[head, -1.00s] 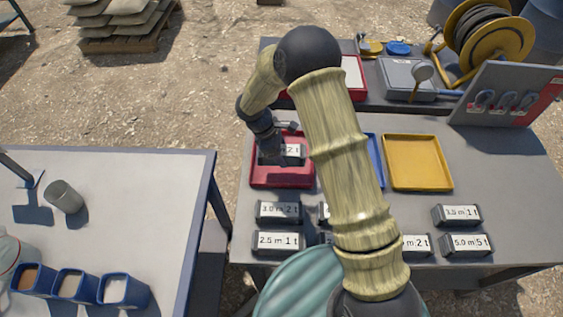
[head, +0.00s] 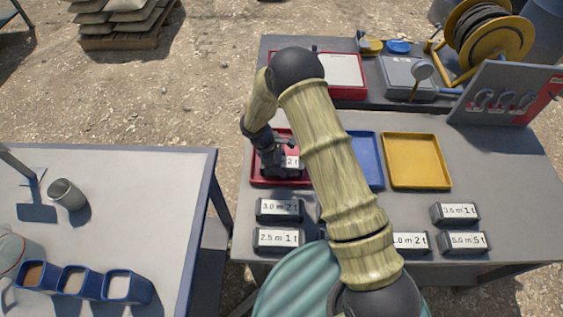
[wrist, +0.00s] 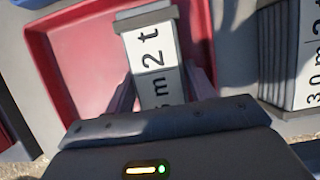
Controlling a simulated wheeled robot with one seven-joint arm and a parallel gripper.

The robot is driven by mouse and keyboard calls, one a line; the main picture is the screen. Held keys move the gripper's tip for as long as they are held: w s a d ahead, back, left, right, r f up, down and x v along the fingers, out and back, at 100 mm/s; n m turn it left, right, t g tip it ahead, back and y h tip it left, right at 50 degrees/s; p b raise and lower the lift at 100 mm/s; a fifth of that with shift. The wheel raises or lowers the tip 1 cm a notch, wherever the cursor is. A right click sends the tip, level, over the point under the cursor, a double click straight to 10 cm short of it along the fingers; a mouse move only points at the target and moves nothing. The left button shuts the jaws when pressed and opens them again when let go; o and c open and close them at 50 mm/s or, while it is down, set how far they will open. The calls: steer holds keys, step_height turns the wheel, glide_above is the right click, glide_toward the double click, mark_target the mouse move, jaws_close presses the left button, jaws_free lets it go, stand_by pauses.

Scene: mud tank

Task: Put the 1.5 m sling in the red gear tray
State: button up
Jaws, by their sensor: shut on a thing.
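My gripper (head: 276,163) is shut on a dark sling pack with a white label (head: 292,162). In the wrist view, the held sling (wrist: 152,55) lies between the fingers of my gripper (wrist: 160,88). Its label ends in "m 2 t"; the length figure is partly hidden by the gripper, so I cannot read it in full. The red gear tray (head: 262,184) is at the left of the grey table, and its red floor shows around the sling in the wrist view (wrist: 85,50). The sling is over or inside the tray; I cannot tell whether it touches the floor.
A blue tray (head: 372,165) and a yellow tray (head: 415,184) stand to the right. Labelled slings stand in front, among them 3.0 m 2 t (head: 279,210), 2.5 m 1 t (head: 278,239) and 5.0 m 5 t (head: 463,242). My arm hides part of the table's middle.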

steer(key=o, duration=0.8)
steer(key=shift+f, duration=0.15)
steer(key=o, duration=0.4)
steer(key=shift+w+a+r, duration=0.1)
steer(key=shift+a+r, duration=0.05)
steer(key=shift+r, duration=0.4)
steer(key=b+v, duration=0.2)
steer(key=v, duration=0.9)
steer(key=shift+b, duration=0.3)
steer(key=shift+a, duration=0.1)
